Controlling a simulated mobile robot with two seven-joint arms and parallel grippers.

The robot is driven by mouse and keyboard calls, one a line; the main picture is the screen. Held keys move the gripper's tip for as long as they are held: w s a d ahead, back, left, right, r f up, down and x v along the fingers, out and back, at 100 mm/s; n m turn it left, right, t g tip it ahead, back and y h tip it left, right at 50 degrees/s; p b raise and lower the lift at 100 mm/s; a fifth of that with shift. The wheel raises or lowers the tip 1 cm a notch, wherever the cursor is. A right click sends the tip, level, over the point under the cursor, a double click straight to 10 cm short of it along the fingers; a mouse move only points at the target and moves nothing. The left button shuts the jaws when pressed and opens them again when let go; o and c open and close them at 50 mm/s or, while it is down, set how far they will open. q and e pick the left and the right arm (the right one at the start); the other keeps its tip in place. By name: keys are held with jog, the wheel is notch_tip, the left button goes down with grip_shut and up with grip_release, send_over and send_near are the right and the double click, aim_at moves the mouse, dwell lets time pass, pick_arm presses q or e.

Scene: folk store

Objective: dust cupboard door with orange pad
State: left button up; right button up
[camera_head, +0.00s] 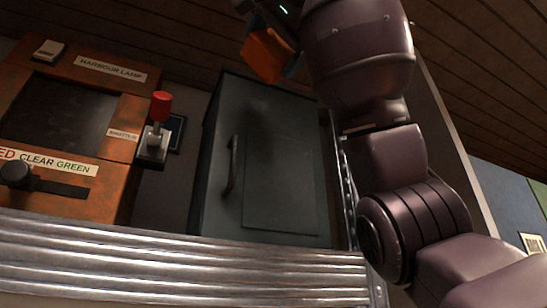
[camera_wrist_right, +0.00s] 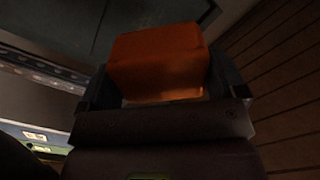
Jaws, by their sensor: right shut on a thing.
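The cupboard door (camera_head: 282,165) is a dark grey-green panel with a curved vertical handle (camera_head: 233,164) on its left side. It looks closed. A dark smudge shows on its upper part. My right gripper (camera_head: 283,62) is shut on the orange pad (camera_head: 265,54), above the top edge of the cupboard in the head view. In the right wrist view the pad (camera_wrist_right: 158,62) sits between the two dark fingers (camera_wrist_right: 165,95). The pad looks apart from the door, though the exact gap is hard to tell. My left gripper is not in view.
An orange-brown panel (camera_head: 118,104) labelled "Harbour Lamp" stands at the left, with a red-knobbed lever (camera_head: 160,108) and a black knob (camera_head: 15,173). A ribbed metal edge (camera_head: 180,262) runs across the front below the cupboard. A wood-plank surface lies above.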

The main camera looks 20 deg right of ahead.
jog(key=shift+w, duration=0.1)
jog(key=w+f, duration=0.1)
jog(key=w, duration=0.5)
jog(key=shift+w+a+f, duration=0.2)
jog(key=shift+w+f, duration=0.05)
jog(key=shift+w, duration=0.1)
dwell(0.6)
jog(key=shift+w+p, duration=0.3)
jog(key=shift+w, duration=0.65)
dwell(0.5)
jog(key=shift+d, duration=0.2)
jog(key=shift+d, duration=1.7)
jog(key=shift+w+d, duration=0.1)
